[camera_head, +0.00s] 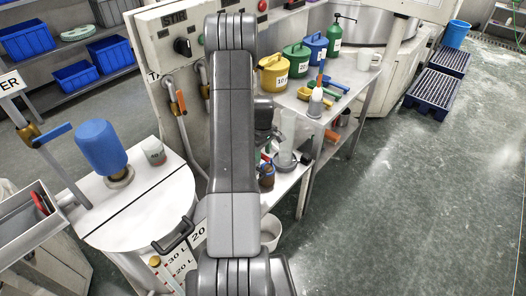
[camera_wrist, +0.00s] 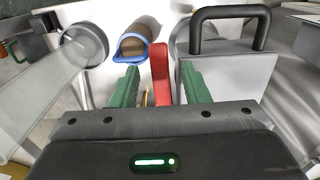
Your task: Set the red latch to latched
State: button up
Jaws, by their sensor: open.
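The red latch (camera_wrist: 159,75) shows in the wrist view as an upright red bar in front of a white surface. My gripper (camera_wrist: 161,80) is open, with its green fingers on either side of the bar. Gaps show between the bar and both fingers, so nothing is gripped. The bar's lower end is hidden behind the gripper body, and I cannot tell whether it stands latched. In the head view my arm covers much of the middle, and only small red and green bits show beside it above the low bench.
In the wrist view a black handle (camera_wrist: 230,25) on a grey box is close right of the latch. A blue-rimmed brown container (camera_wrist: 136,43) and a clear tube (camera_wrist: 40,80) are left. In the head view, cans (camera_head: 273,74) stand on a bench; floor (camera_head: 420,190) at right is clear.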

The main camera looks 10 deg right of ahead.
grip_shut()
jog(key=shift+w+d+f+b, duration=0.1)
jog(key=shift+f+b, duration=0.05)
jog(key=shift+b, duration=0.15)
jog(key=shift+w+d+f+n+b, duration=0.1)
jog(key=shift+w+d+n+b, duration=0.05)
jog(key=shift+n+b, duration=0.5)
jog(key=w+n+b, duration=0.7)
jog(key=n, duration=0.9)
jog(key=shift+d+r+b, duration=0.2)
jog(key=shift+d+b, duration=0.1)
jog(key=shift+b, duration=0.1)
jog(key=shift+w, duration=0.1)
